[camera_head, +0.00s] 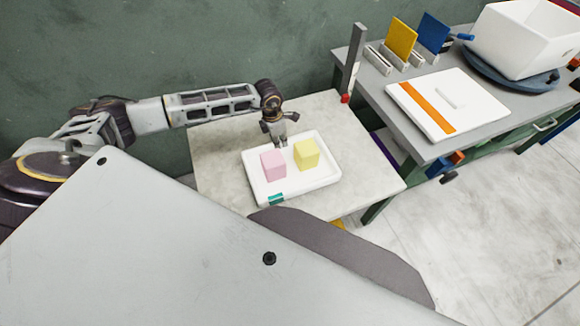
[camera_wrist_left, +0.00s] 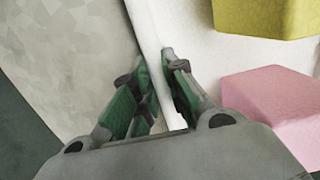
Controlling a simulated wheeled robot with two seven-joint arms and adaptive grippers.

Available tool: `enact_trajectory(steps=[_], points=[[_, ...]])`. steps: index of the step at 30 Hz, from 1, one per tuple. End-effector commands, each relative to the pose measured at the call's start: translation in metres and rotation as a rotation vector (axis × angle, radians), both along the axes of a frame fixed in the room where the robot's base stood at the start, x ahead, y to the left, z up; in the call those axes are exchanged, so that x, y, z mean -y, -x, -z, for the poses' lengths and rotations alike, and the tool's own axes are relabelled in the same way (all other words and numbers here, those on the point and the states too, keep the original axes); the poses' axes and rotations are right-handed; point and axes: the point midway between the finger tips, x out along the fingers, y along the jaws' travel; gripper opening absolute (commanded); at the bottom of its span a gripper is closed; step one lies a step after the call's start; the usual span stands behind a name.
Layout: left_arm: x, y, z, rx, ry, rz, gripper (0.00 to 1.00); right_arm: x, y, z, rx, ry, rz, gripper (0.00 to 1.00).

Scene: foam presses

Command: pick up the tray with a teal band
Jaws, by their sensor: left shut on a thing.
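The white tray (camera_head: 318,188) with a teal band (camera_head: 276,199) on its front rim lies on the pale table. A pink block (camera_head: 273,165) and a yellow block (camera_head: 306,154) stand in it. My left gripper (camera_head: 282,143) comes down at the tray's back rim and is shut on it. In the left wrist view the tray's rim (camera_wrist_left: 147,35) runs between the gripper's two green-padded fingers (camera_wrist_left: 157,95). The pink block (camera_wrist_left: 275,110) and the yellow block (camera_wrist_left: 265,15) are close to the right finger there. My right gripper is not in view.
The pale table (camera_head: 217,150) has free room left of the tray. A grey workbench (camera_head: 395,108) on the right holds a white board with an orange band (camera_head: 428,115), yellow and blue panels in racks (camera_head: 401,38), and a white bin (camera_head: 520,38). A grey post (camera_head: 353,60) stands between them.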

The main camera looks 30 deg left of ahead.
Motion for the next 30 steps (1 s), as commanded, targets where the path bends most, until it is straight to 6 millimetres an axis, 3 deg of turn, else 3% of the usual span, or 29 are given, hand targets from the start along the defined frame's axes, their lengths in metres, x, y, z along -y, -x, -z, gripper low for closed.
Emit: enact_trajectory(steps=[14, 30], points=[[-0.001, -0.001, -0.013, 0.002, -0.001, 0.000, 0.00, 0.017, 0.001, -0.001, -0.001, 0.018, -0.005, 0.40], [0.000, -0.001, -0.086, 0.002, 0.000, 0.001, 0.00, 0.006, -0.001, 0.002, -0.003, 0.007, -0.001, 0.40]])
